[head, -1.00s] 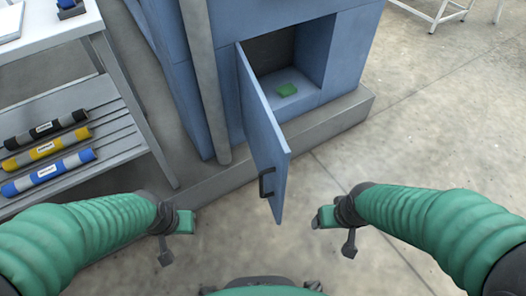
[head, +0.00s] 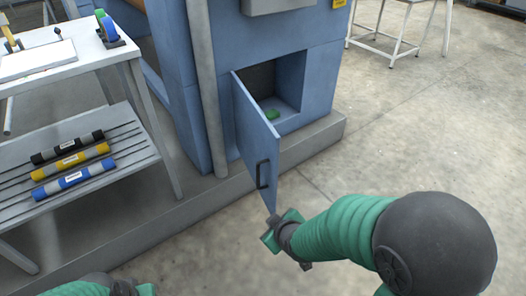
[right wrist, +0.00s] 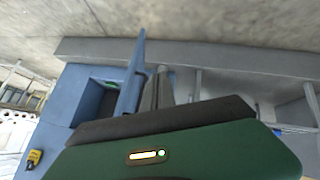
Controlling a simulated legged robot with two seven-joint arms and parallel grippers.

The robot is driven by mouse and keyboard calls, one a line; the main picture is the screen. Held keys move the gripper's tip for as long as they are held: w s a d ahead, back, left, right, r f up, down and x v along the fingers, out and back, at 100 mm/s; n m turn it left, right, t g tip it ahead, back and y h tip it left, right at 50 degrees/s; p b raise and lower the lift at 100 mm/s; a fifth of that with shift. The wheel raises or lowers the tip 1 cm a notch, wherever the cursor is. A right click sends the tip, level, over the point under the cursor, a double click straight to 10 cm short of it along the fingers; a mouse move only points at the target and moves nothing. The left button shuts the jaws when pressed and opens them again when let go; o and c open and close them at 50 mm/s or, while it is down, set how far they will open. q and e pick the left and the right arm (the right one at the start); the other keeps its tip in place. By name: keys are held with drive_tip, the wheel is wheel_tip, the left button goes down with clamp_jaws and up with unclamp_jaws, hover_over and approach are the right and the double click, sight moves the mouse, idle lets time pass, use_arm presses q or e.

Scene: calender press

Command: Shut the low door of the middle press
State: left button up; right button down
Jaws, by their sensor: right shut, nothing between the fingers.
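The low door (head: 257,140) of the blue press (head: 205,100) stands wide open, swung out from the left side of a low compartment (head: 287,80). Its black handle (head: 262,174) is near the free edge. A small green block (head: 272,113) lies inside the compartment. My right gripper (head: 268,240) is shut and empty, just below the door's lower free corner in the head view; I cannot tell whether it touches. In the right wrist view the door (right wrist: 132,78) shows edge-on beside the dark opening. My left gripper (head: 145,289) is barely in view at the bottom edge.
A grey plinth (head: 320,133) runs under the press. A grey post (head: 202,80) stands left of the door. A shelf rack (head: 90,185) with several striped rolls is at the left.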

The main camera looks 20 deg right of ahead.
sight(269, 146)
drive_tip(key=w+a+r+n+t+h+p, duration=0.1)
drive_tip(key=w+r+n+t, duration=0.3)
drive_tip(key=r+n+t, duration=0.15)
drive_tip(key=w+r+n+t+h+p, duration=0.2)
drive_tip(key=w+r+n+t, duration=0.25)
drive_tip(key=r, duration=0.25)
drive_tip(key=shift+g, duration=0.3)
drive_tip(key=shift+w+d+r+b, duration=0.1)
drive_tip(key=shift+w+d+b, duration=0.8)
drive_tip(key=shift+w, duration=0.65)
drive_tip(key=shift+w+d+b, duration=0.8)
drive_tip(key=shift+w+b, duration=0.15)
drive_tip(key=shift+w, duration=0.6)
drive_tip(key=shift+w+d+r+b, duration=0.1)
drive_tip(key=shift+w+d+b, duration=0.8)
drive_tip(key=shift+w, duration=0.65)
